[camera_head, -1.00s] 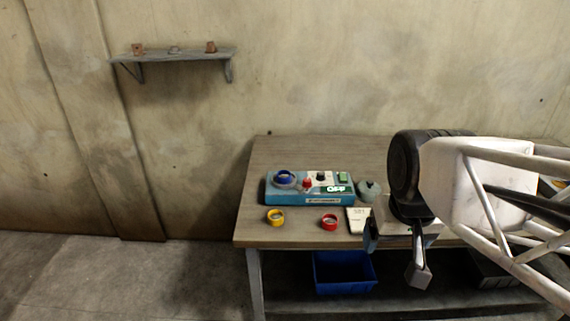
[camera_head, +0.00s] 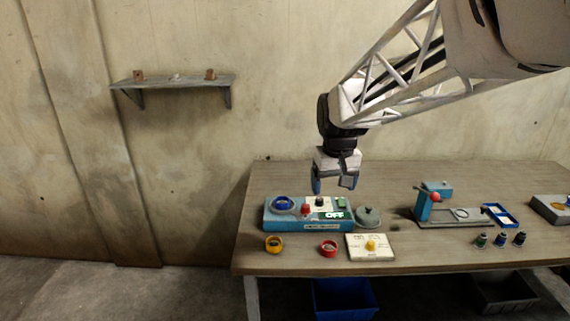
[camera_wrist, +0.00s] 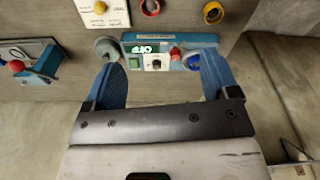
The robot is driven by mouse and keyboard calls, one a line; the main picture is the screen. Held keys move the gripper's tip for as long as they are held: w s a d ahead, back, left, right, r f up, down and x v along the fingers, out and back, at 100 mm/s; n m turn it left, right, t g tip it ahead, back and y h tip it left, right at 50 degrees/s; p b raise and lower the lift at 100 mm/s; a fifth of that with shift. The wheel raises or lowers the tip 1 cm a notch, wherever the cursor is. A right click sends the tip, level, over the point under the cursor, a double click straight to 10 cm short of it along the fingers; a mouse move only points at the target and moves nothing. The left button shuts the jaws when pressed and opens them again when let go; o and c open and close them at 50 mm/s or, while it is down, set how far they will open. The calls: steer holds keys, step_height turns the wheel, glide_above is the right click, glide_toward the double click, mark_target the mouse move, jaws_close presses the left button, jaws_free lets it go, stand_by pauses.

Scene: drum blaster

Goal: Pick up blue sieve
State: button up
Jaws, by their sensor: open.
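The blue sieve (camera_head: 284,203) is a small round blue ring. It sits on the left end of the blue machine (camera_head: 300,227), whose display reads OFF. The sieve also shows in the wrist view (camera_wrist: 191,62), close to one fingertip and partly hidden by it. My gripper (camera_head: 334,187) points down, open and empty, above the back right part of the machine. It is to the right of the sieve and apart from it. In the wrist view my open blue fingers (camera_wrist: 160,78) frame the machine's panel.
A yellow ring (camera_head: 273,244) and a red ring (camera_head: 329,248) lie in front of the machine. A lidded grey pot (camera_head: 368,216) and a white card (camera_head: 371,254) are to its right. A press-like stand (camera_head: 455,213) and small bottles are farther right.

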steer(key=w+a+f+n, duration=0.1)
steer(key=w+a+f, duration=0.2)
steer(key=w, duration=0.3)
steer(key=w+a+f, duration=0.2)
steer(key=w+a, duration=0.1)
steer(key=w, duration=0.4)
steer(key=n+g, duration=0.1)
glide_toward(283, 198)
steer(key=s, duration=0.3)
steer(key=shift+w+a+f, duration=0.1)
steer(key=shift+w+f, duration=0.05)
steer(key=shift+w, duration=0.1)
steer(key=shift+f, duration=1.25)
steer(key=shift+f, duration=0.1)
steer(key=shift+s+f, duration=0.15)
steer(key=shift+f, duration=2.35)
steer(key=shift+c, duration=0.3)
